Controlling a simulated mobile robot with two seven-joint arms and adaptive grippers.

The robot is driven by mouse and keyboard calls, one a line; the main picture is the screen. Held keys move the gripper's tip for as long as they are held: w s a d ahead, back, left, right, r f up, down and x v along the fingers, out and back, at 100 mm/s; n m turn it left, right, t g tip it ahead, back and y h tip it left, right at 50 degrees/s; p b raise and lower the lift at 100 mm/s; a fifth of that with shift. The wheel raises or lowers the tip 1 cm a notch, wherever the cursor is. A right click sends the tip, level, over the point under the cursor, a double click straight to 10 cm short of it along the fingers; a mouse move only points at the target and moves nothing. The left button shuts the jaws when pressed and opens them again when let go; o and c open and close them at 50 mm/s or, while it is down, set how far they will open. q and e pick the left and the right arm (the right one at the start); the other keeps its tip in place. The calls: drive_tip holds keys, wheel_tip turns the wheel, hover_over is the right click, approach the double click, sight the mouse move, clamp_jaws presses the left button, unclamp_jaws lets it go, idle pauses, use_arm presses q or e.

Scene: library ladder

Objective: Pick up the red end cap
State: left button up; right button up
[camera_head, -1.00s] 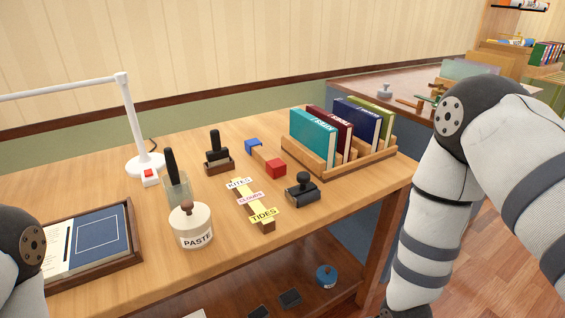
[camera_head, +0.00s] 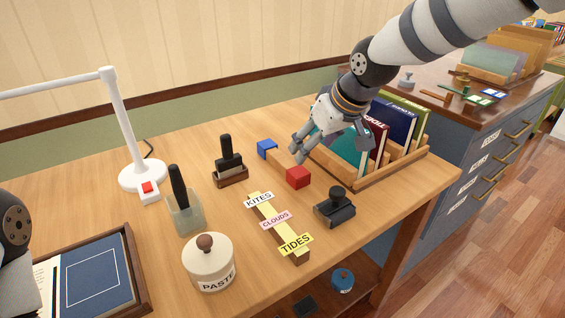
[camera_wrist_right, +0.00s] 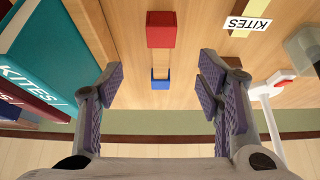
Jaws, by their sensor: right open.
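The red end cap (camera_head: 298,177) sits on the table at the near end of a short wooden bar (camera_head: 280,160). A blue end cap (camera_head: 267,149) is on the far end. My right gripper (camera_head: 328,152) is open and empty, above the table just behind and right of the red cap. In the right wrist view, the red end cap (camera_wrist_right: 161,31) lies ahead between the lines of the open fingers (camera_wrist_right: 159,78), apart from them. The blue end cap (camera_wrist_right: 160,82) shows between the fingertips there. My left gripper is out of view; only part of my left arm shows.
A wooden rack (camera_head: 374,176) of upright books stands close to my right gripper. A black-knobbed stamp (camera_head: 335,208), a strip of word labels (camera_head: 277,222), a paste jar (camera_head: 208,264) and another stamp (camera_head: 229,164) surround the bar. Bare tabletop lies between them.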

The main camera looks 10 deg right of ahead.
sight(299, 171)
drive_tip(key=x, duration=0.3)
drive_tip(key=b+x, duration=0.1)
drive_tip(key=x, duration=0.3)
drive_tip(key=s+x, duration=0.1)
drive_tip(key=x, duration=0.3)
drive_tip(key=shift+w+f+b, duration=0.15)
drive_tip(key=shift+f+b, duration=0.25)
drive_tip(key=shift+f, duration=0.05)
drive_tip(key=shift+w+f, duration=0.1)
drive_tip(key=shift+w, duration=0.05)
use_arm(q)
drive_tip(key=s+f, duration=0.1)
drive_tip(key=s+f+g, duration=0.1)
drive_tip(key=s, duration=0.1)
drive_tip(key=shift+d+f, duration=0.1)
use_arm(e)
drive_tip(key=c, duration=1)
